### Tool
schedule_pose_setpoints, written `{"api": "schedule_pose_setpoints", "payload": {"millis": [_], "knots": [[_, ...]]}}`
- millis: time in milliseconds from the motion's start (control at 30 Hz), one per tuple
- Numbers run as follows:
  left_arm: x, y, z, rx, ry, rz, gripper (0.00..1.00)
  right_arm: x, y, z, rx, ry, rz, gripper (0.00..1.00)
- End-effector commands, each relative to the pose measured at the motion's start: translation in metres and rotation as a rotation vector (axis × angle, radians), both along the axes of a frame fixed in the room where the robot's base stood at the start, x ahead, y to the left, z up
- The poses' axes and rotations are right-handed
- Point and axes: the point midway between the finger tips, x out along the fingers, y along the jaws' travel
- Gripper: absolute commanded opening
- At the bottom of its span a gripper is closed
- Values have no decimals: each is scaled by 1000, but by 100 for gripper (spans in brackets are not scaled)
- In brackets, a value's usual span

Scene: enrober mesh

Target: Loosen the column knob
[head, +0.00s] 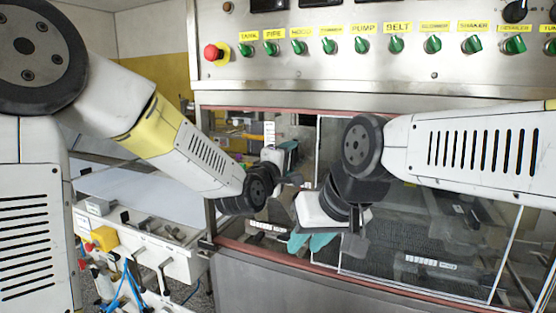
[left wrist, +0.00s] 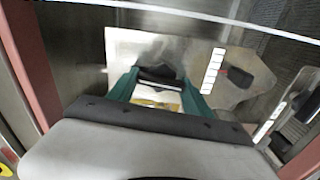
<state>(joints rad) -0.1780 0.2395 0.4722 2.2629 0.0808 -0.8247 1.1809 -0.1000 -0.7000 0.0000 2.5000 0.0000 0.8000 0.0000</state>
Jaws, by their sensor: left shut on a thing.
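My left gripper (head: 288,147) reaches through the machine's front opening, its teal fingers by a metal plate. In the left wrist view the fingers (left wrist: 160,85) point away from the camera on either side of a dark knob (left wrist: 160,73), which I take to be the column knob. The gripper is shut on it. The knob stands before a shiny metal plate (left wrist: 125,48); its far side is hidden. My right gripper (head: 309,242) hangs lower, in front of the opening, its teal fingers pointing down and apart from the knob. I cannot tell its finger gap.
A white scale strip (left wrist: 213,68) and another dark knob (left wrist: 237,77) are right of the held knob. A control panel (head: 375,75) with green switches and a red stop button (head: 212,52) is above. The reddish frame (head: 290,262) edges the opening. A white bench (head: 150,245) stands left.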

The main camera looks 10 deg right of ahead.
Motion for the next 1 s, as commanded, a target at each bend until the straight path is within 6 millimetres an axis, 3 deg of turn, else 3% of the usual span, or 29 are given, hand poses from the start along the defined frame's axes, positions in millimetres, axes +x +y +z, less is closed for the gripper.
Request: {"api": "schedule_pose_setpoints", "payload": {"millis": [800, 833, 1000], "knots": [[0, 1, -2, -95, 67, 1, 18, 0, 0, 0, 0, 0, 0, 30], [0, 1, -2, -95, 67, 1, 64, 0, 0, 0, 0, 0, 0, 30], [0, 0, -1, -94, 66, 1, 67, 0, 0, 0, 0, 0, 0, 30]]}}
